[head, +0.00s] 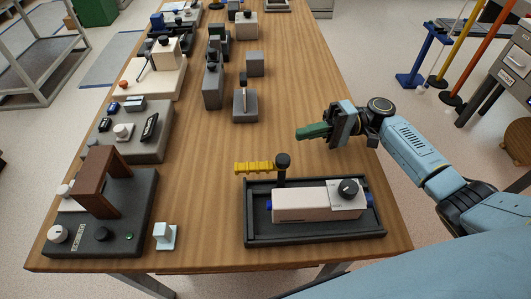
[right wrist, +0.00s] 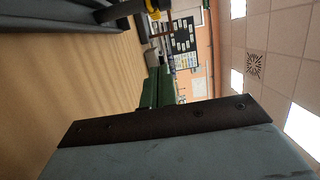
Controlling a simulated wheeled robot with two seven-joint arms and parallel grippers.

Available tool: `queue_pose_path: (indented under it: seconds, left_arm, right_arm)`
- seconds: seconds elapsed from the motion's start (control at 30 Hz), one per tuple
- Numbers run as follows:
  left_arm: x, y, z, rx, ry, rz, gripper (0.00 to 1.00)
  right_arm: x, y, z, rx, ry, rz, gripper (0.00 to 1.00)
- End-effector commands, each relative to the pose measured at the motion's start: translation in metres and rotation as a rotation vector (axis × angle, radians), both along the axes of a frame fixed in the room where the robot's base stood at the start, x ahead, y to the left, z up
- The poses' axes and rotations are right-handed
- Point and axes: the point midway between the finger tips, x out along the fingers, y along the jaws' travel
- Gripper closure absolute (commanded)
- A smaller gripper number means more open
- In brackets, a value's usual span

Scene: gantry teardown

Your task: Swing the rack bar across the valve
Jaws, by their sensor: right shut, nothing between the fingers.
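The rack bar (head: 254,168) is yellow and notched. It joins a black post (head: 283,170) at the back edge of a black tray and points left from it, not over the valve. The valve (head: 315,205) is a pale block with a black knob (head: 347,188) and blue ends, lying in the tray. My right gripper (head: 302,133) has green fingers, shut and empty, above the table behind the post and a little right of it, apart from the bar. In the right wrist view the green fingers (right wrist: 152,88) show, with a yellow piece (right wrist: 152,6) at the top edge. My left gripper is out of view.
The black tray (head: 250,225) stands at the table's front right. A brown arch (head: 103,180) on a dark base is at front left. Grey blocks (head: 245,105) stand further back.

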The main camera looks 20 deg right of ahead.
Motion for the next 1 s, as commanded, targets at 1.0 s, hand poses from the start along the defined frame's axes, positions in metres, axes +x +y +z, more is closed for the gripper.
queue_pose_path:
  seconds: [1.0]
  left_arm:
    - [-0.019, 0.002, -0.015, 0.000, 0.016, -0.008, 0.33]
  right_arm:
    - [-0.031, 0.110, -0.001, -0.004, 0.002, -0.001, 1.00]
